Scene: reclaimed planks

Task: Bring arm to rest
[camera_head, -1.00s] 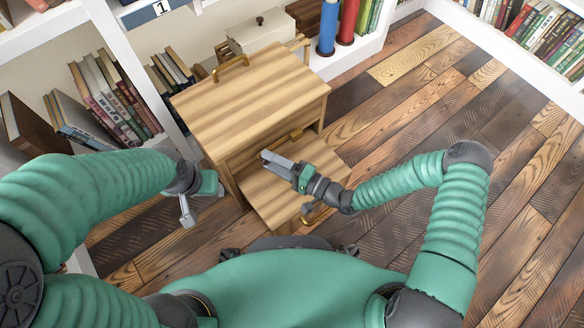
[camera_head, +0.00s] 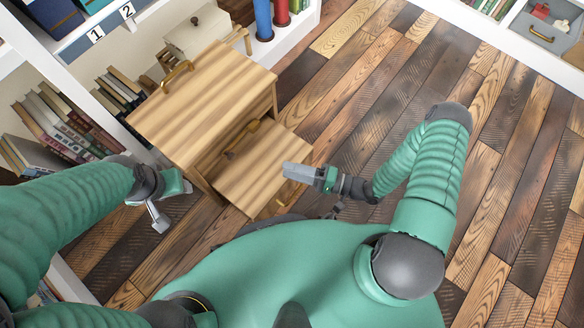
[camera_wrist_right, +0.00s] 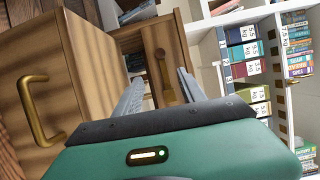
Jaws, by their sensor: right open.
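My right gripper (camera_head: 298,172) is open and empty, at the right edge of a wooden cabinet's lower pulled-out part in the head view. I cannot tell whether it touches that part. In the right wrist view its two grey fingers (camera_wrist_right: 160,92) stand apart, with wooden fronts and brass handles beyond them. My right arm is bent at the elbow over the floor. My left gripper (camera_head: 165,203) hangs left of the cabinet, its grey finger pointing down; its jaw opening is not clear.
The striped wooden cabinet (camera_head: 205,95) has brass handles, and its lower part (camera_head: 262,165) sticks out toward me. Bookshelves (camera_head: 65,125) stand at the left and back. Blue and red cylinders (camera_head: 263,20) stand behind. The plank floor (camera_head: 350,75) at the right is clear.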

